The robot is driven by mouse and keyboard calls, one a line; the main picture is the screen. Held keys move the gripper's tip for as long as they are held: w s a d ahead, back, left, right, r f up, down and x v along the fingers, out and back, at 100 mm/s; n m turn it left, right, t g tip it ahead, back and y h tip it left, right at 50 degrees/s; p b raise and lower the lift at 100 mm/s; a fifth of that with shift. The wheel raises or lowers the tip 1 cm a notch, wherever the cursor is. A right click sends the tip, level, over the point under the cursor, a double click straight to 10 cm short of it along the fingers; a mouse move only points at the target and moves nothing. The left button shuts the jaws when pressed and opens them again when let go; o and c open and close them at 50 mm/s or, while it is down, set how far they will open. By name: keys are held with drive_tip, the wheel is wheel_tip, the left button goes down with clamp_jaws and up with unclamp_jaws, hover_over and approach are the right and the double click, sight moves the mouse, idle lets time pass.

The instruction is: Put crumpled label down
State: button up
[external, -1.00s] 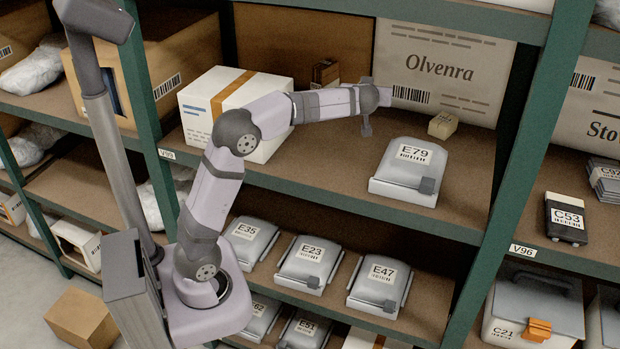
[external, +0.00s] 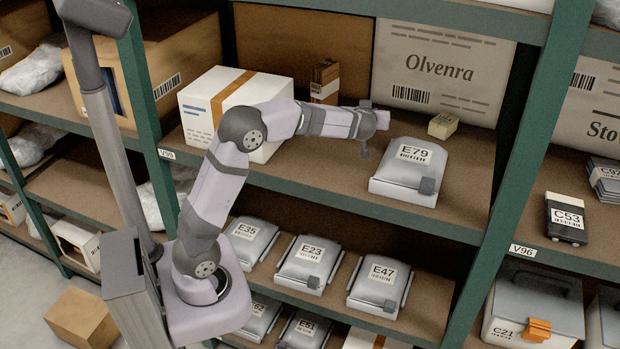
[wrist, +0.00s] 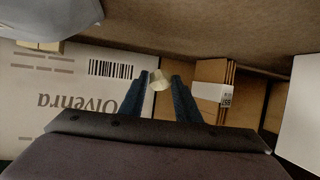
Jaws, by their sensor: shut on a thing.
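The crumpled label (wrist: 158,79) is a small cream-coloured piece between the two dark blue fingers of my gripper (wrist: 158,86) in the wrist view. The gripper is shut on it. In the external view my gripper (external: 364,151) is over the middle shelf, just left of the grey case marked E79 (external: 404,175). The label cannot be made out there. Whether the label touches the shelf cannot be told.
A large Olvenra carton (external: 445,75) stands at the back of the shelf, with a small tan box (external: 443,125) before it. A white carton with an orange band (external: 200,105) stands left, and narrow brown boxes (external: 325,78) stand behind. Bare shelf (external: 320,165) lies below the arm.

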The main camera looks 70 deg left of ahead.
drive_tip(key=shift+f, duration=2.45)
drive_tip(key=shift+f+b, duration=0.2)
drive_tip(key=shift+b, duration=0.15)
drive_tip(key=o, duration=1)
drive_tip(key=shift+r, duration=0.1)
drive_tip(key=shift+r+p, duration=0.15)
drive_tip(key=shift+p, duration=1.1)
drive_tip(key=b+v, duration=0.4)
drive_tip(key=shift+d+f, duration=0.2)
drive_tip(key=shift+f, duration=0.15)
drive_tip(key=shift+b+v, duration=1.05)
drive_tip(key=shift+v, duration=0.5)
drive_tip(key=shift+o, duration=0.6)
drive_tip(key=shift+a+r, duration=0.1)
drive_tip(key=shift+r, duration=0.05)
